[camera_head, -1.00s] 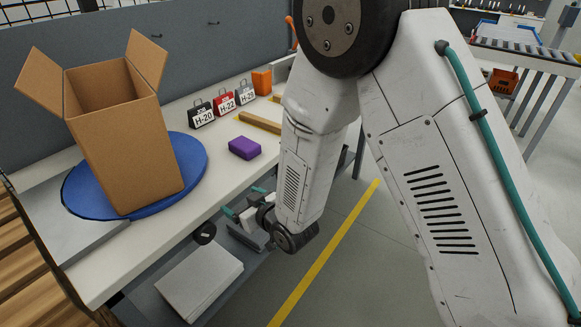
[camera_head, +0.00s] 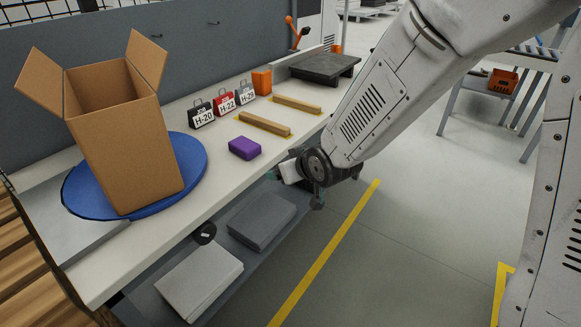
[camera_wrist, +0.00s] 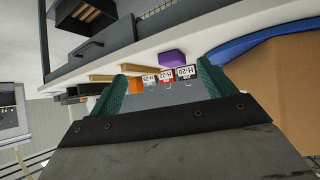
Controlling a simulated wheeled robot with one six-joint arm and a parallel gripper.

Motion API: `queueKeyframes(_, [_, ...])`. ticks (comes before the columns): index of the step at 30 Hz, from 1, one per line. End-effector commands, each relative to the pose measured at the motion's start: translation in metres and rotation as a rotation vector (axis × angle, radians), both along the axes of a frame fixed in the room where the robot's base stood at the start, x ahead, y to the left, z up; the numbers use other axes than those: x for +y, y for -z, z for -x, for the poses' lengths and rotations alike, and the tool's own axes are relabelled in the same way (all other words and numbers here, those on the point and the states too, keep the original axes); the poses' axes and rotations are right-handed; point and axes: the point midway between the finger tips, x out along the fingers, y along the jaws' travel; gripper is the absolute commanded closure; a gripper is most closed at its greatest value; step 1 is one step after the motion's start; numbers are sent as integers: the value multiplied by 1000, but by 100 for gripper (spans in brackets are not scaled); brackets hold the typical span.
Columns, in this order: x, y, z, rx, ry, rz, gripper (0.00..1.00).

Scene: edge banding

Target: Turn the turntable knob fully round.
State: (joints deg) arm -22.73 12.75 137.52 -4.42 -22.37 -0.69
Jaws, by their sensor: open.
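The blue turntable (camera_head: 185,150) is on the bench at the left, with an open cardboard box (camera_head: 125,140) standing on it. A dark round knob (camera_head: 204,234) with a small pale mark projects at the bench's front edge, below and right of the turntable. My gripper (camera_head: 296,190) is open and empty, in front of the bench edge, well right of the knob and not touching it. Its green fingers show apart in the wrist view (camera_wrist: 162,80). There the turntable edge (camera_wrist: 245,42) and box (camera_wrist: 280,75) appear at right; I cannot make out the knob.
A purple block (camera_head: 244,148), black, red and grey tagged items, an orange block (camera_head: 261,80), wooden strips (camera_head: 263,124) and a dark slab (camera_head: 325,66) lie on the bench. Stacked sheets (camera_head: 200,280) lie on the lower shelf. The floor in front is clear.

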Motion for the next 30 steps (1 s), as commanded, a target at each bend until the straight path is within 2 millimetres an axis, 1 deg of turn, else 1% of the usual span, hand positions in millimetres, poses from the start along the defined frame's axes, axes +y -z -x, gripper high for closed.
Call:
queueKeyframes(14, [-1,-1,0,3,2,2,18])
queueKeyframes(17, [3,2,3,7,-6,4,18])
queueKeyframes(20, [14,26,12,48,-32,21,18])
queueKeyframes(23, [32,70,27,115,-75,55,18])
queueKeyframes(24, [41,89,33,131,-98,62,18])
queueKeyframes(25, [49,103,37,136,-115,65,18])
queueKeyframes(27, [67,134,46,130,-159,59,18])
queueKeyframes(30, [95,172,59,92,-220,32,18])
